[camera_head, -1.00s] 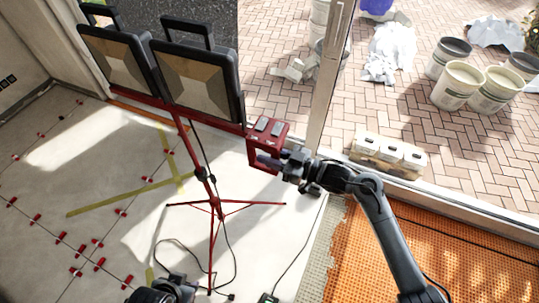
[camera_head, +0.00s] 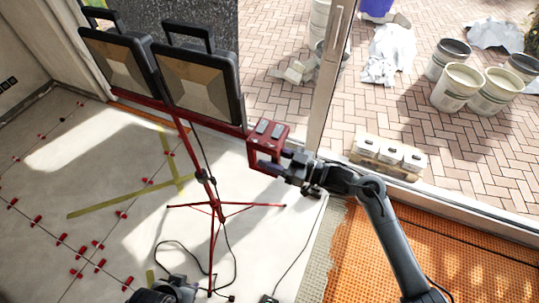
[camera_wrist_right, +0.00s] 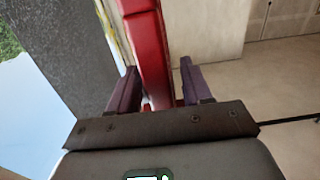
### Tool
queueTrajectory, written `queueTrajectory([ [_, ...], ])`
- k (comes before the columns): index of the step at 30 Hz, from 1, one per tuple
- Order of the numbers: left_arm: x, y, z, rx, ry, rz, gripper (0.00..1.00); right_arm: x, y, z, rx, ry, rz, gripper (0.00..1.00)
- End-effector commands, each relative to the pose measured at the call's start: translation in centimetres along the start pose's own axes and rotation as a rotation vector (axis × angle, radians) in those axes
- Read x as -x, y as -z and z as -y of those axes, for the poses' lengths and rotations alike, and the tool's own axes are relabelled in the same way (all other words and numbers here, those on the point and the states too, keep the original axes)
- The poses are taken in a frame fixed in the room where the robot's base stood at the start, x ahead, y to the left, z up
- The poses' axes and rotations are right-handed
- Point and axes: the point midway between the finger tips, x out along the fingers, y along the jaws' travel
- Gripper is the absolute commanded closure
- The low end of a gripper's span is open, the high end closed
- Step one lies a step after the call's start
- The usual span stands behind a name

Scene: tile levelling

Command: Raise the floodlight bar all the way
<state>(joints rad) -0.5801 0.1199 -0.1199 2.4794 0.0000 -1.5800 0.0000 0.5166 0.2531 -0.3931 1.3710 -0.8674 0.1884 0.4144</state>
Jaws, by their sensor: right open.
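The floodlight bar (camera_head: 139,99) is a red crossbar on a red tripod stand (camera_head: 217,207). It carries two black-framed floodlights (camera_head: 197,82). A red box-like bracket with a handle (camera_head: 255,152) sits at the bar's right end. My right gripper (camera_head: 278,162) is at this handle with its dark fingers apart. In the right wrist view a red handle part (camera_wrist_right: 152,50) stands between the two open fingers (camera_wrist_right: 156,85), with gaps on both sides. My left gripper (camera_head: 172,290) is at the bottom edge of the head view, partly cut off, its fingers unclear.
Black cables (camera_head: 226,250) trail on the floor around the tripod. Red levelling clips (camera_head: 37,221) dot the tiled floor at left. An orange mat (camera_head: 375,255) lies at lower right. A door frame (camera_head: 329,85) stands just right of the bracket, with buckets (camera_head: 459,85) outside.

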Motion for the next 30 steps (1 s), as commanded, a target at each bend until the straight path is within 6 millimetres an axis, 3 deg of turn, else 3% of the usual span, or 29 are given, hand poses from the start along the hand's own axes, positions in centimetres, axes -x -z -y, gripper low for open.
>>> queueTrajectory([
  [16,1.1,0.3,0.0,0.0,0.0,-0.001,0.68,8.5,0.1,0.0,0.001,0.0,0.0,0.51],
  [22,1.1,0.4,0.0,0.0,0.0,-0.001,0.68,9.9,0.1,0.0,0.002,0.0,-0.001,0.51],
  [30,1.1,0.4,0.0,0.0,0.0,-0.001,0.68,10.1,0.1,0.0,0.001,0.001,-0.003,0.51],
])
